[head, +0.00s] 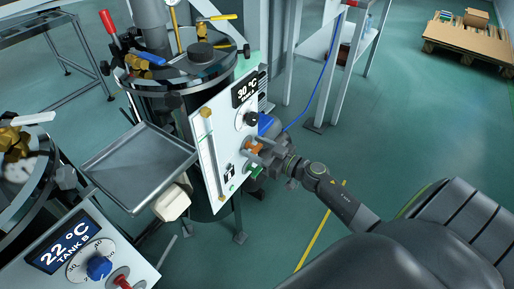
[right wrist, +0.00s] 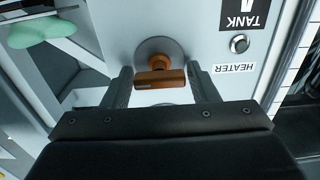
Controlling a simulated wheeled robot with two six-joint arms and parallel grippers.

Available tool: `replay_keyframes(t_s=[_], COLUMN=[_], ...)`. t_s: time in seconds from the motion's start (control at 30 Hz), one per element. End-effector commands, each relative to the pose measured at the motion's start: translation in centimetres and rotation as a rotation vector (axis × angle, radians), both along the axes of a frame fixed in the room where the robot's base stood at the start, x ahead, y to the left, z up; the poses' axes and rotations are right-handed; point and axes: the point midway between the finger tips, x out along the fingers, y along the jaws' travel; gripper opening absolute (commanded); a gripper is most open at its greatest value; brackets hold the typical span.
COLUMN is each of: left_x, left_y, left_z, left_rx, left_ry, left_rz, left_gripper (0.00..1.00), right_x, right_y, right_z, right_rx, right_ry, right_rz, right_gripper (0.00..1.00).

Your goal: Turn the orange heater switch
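The orange heater switch (right wrist: 160,79) is a T-shaped handle on a round grey base, next to an upside-down HEATER label (right wrist: 234,68) in the right wrist view. Its bar lies nearly level across that picture. My right gripper (right wrist: 161,74) is open, with one finger on each side of the bar and a gap at both ends. In the head view the switch (head: 253,147) shows as a small orange patch on the white panel (head: 212,150), partly hidden by my right gripper (head: 258,155). My left gripper is not in view.
A display reading 30 °C (head: 245,91) and a black knob (head: 250,119) sit above the switch. A metal tray (head: 140,165) is left of the panel. The TANK B panel (head: 85,250) is at lower left. Open floor (head: 420,130) lies to the right.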

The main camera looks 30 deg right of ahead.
Motion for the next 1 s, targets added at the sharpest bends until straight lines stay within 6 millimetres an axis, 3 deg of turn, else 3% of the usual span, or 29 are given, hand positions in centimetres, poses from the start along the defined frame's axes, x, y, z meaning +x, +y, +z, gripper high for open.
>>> replay_keyframes(t_s=[0.03, 0.23, 0.63, 1.0], left_x=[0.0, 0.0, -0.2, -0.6], left_y=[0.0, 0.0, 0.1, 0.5], left_z=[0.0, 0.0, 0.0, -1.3], left_rx=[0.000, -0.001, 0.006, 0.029], left_ry=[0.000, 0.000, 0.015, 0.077], left_rz=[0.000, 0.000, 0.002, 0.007], left_gripper=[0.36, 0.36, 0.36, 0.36], right_x=[0.0, 0.0, -0.1, -0.1], right_y=[0.0, 0.0, 0.0, 0.1], right_z=[0.0, 0.0, 0.1, 0.2], right_rx=[0.000, 0.000, -0.071, -0.344], right_ry=[0.000, 0.000, -0.028, -0.141], right_rz=[0.000, 0.000, 0.000, 0.000], right_gripper=[0.47, 0.21, 0.21, 0.21])
